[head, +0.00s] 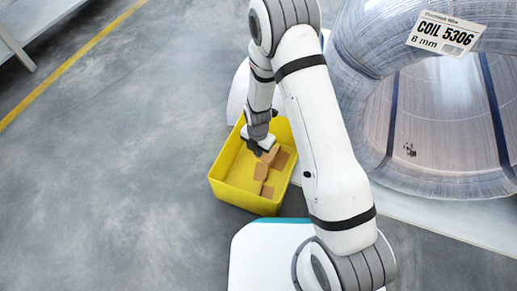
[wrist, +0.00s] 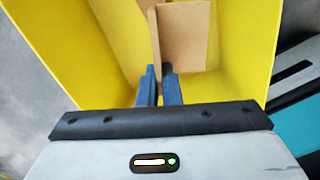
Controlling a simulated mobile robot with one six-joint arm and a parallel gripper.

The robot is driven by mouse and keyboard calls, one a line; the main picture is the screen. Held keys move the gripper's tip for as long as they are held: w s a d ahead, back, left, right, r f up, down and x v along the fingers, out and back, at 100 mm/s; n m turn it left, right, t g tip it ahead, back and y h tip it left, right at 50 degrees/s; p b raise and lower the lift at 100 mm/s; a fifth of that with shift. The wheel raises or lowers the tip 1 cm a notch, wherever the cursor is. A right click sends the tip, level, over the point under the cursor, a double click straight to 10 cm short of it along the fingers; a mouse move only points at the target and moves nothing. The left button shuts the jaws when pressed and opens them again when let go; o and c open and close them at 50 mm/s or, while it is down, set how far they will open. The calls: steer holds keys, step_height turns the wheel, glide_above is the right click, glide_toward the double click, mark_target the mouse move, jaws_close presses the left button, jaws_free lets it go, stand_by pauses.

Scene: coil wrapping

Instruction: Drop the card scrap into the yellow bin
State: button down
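The yellow bin (head: 238,196) stands on the floor, left of my arm in the head view. My gripper (head: 258,150) reaches down into its opening. In the wrist view the two dark fingers (wrist: 160,72) are close together, with the lower end of a folded brown card scrap (wrist: 184,38) between their tips. The bin's yellow wall (wrist: 240,50) surrounds the scrap in that view. In the head view the held scrap (head: 269,154) shows just beside the fingertips. Several other brown card pieces (head: 261,172) lie in the bin's right part.
A large wrapped coil (head: 365,120) with a label reading COIL 5306 stands at the right on a pale base. Grey floor (head: 110,170) is clear on the left, with a yellow line (head: 70,65) across it.

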steer(key=c, duration=1.5)
jaws_free()
steer(key=shift+c, duration=0.2)
steer(key=shift+r, duration=0.15)
step_height(320, 180, up, 8)
steer(key=p, duration=0.3)
steer(key=shift+f+p, duration=0.2)
steer(key=shift+p, duration=0.1)
